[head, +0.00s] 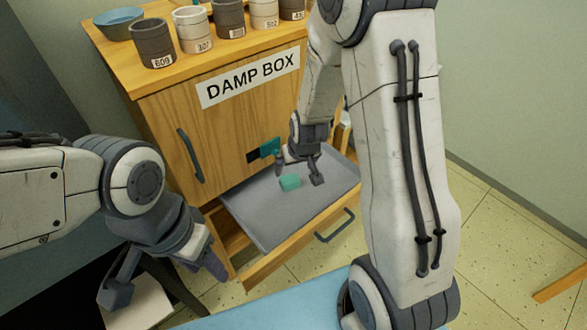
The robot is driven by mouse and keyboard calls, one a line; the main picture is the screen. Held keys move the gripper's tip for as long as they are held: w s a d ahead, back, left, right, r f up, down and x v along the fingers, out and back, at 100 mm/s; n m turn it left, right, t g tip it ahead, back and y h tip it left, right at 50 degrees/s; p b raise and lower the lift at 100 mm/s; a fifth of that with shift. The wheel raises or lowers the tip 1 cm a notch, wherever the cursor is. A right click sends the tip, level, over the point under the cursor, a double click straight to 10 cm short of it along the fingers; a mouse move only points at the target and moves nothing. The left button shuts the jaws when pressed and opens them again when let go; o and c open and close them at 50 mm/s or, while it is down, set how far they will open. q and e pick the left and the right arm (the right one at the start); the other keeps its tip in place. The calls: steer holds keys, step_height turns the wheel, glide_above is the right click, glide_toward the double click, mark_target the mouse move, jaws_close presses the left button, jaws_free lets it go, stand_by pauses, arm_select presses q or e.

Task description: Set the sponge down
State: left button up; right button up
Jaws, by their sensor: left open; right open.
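A small teal block, which looks like the sponge (290,183), lies on the grey floor of the pulled-out drawer (262,222). My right gripper (298,171) reaches down over the drawer with its fingers spread. The sponge sits just below and between its fingertips; I cannot tell whether a finger touches it. My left gripper (163,277) is open and empty at the lower left, away from the drawer, over a pale surface.
The drawer belongs to a wooden cabinet labelled "DAMP BOX" (250,78). Several numbered pots and a blue bowl (119,22) stand on top. A teal and black item (270,147) shows behind the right gripper. A light blue surface (270,309) lies in front.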

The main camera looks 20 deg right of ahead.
steer(key=s+a+r+n+g+y, duration=0.15)
steer(key=s+a+r+n, duration=0.25)
steer(key=s+a+r, duration=0.75)
steer(key=s+a+r+n+g, duration=0.1)
steer(key=s+n, duration=0.1)
steer(key=s, duration=0.5)
steer(key=s+a+r+n+g, duration=0.1)
steer(key=s+a+g, duration=0.1)
steer(key=s, duration=0.5)
steer(key=shift+s+a+r+n, duration=0.15)
steer(key=shift+s+r+n, duration=0.05)
steer(key=shift+r+n, duration=0.2)
step_height(320, 180, up, 18)
steer(key=p, duration=1.8)
